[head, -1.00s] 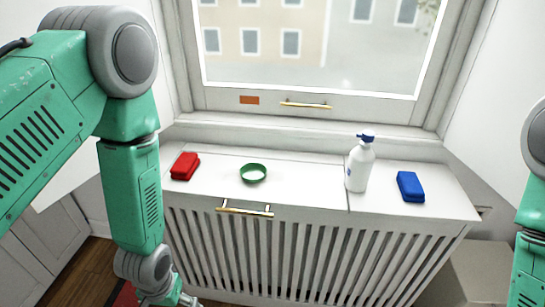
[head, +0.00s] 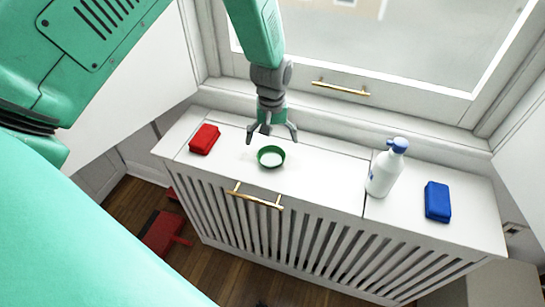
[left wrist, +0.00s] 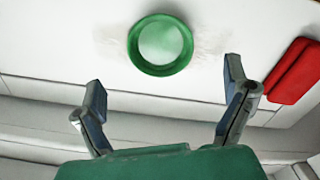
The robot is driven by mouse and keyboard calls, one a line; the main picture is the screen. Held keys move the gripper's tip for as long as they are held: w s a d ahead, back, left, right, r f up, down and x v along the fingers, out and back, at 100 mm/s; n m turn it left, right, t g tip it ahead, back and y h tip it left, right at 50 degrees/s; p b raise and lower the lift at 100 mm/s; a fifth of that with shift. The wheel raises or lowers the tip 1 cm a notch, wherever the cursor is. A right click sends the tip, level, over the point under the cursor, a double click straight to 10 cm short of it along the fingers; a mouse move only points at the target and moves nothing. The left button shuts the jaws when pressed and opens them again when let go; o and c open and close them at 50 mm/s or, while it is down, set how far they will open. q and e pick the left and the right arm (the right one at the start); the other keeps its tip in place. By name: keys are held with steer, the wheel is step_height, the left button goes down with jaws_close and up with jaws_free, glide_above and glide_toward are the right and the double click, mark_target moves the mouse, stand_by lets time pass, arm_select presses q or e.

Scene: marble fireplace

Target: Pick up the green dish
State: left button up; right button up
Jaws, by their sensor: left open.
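The green dish (head: 271,157) is a small round dish with a green rim and a pale inside. It sits on the white radiator cover top, between the red sponge and the white bottle. My left gripper (head: 272,137) is open and empty, pointing down just behind and above the dish. In the left wrist view the dish (left wrist: 160,45) lies ahead of the two spread fingers (left wrist: 168,100), apart from them and roughly centred between them. My right gripper is not in view.
A red sponge-like block (head: 204,139) lies left of the dish. A white pump bottle (head: 386,169) and a blue block (head: 437,201) stand to the right. A brass handle (head: 255,196) juts from the cover's front edge. The window sill and a window handle (head: 341,88) are behind.

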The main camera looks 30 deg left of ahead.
mark_target(273, 159)
arm_select(q)
steer(key=shift+d+f, duration=0.2)
steer(key=shift+f, duration=0.3)
steer(key=shift+d+f, duration=0.15)
steer(key=shift+f, duration=0.35)
steer(key=f, duration=0.5)
steer(key=shift+s+a, duration=0.1)
steer(key=shift+a, duration=0.3)
steer(key=shift+d+r, duration=0.15)
steer(key=shift+d, duration=0.15)
steer(key=c, duration=1.3)
